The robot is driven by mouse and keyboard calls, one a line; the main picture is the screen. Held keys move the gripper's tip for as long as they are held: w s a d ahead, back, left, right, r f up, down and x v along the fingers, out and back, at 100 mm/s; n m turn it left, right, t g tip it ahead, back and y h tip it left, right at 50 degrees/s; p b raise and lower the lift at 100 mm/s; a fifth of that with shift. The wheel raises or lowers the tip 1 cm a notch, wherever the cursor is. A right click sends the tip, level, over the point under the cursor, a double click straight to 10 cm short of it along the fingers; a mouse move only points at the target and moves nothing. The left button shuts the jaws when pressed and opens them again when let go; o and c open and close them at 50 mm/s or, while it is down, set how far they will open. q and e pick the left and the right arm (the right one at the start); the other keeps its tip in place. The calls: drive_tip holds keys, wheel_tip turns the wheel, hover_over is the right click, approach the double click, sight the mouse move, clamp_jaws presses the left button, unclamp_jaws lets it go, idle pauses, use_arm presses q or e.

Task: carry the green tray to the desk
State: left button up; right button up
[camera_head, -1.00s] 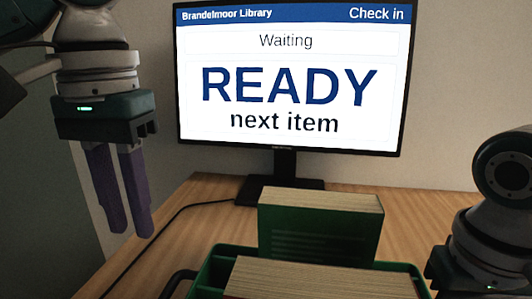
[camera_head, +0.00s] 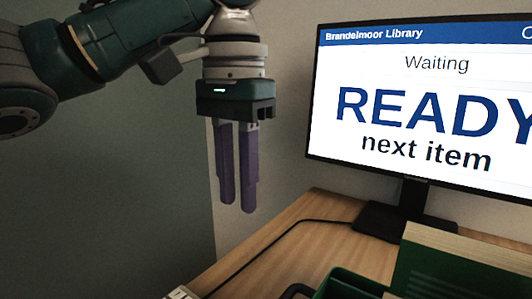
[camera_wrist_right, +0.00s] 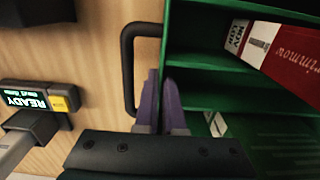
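The green tray (camera_head: 350,284) is on the wooden desk at the lower edge of the head view, mostly cut off. In the right wrist view its green shelf-like compartments (camera_wrist_right: 205,57) and a dark handle (camera_wrist_right: 128,65) show. My left gripper (camera_head: 238,207) hangs with purple fingers down, left of the tray and above it. A narrow gap shows between its fingers, with nothing in it. My right gripper (camera_wrist_right: 162,78) has its fingertips close together beside the tray's side wall, near the handle. Whether that wall is between them is unclear.
A green book (camera_head: 440,265) stands up at the tray, and a red-and-white book (camera_wrist_right: 285,45) lies in it. A monitor (camera_head: 425,100) reading "READY next item" stands behind on the desk (camera_head: 265,255). A cable runs along the desk's left side. A small device (camera_wrist_right: 38,97) is left of the handle.

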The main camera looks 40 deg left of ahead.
drive_tip(key=o, duration=0.3)
drive_tip(key=shift+r, duration=0.15)
drive_tip(key=shift+r, duration=6.85)
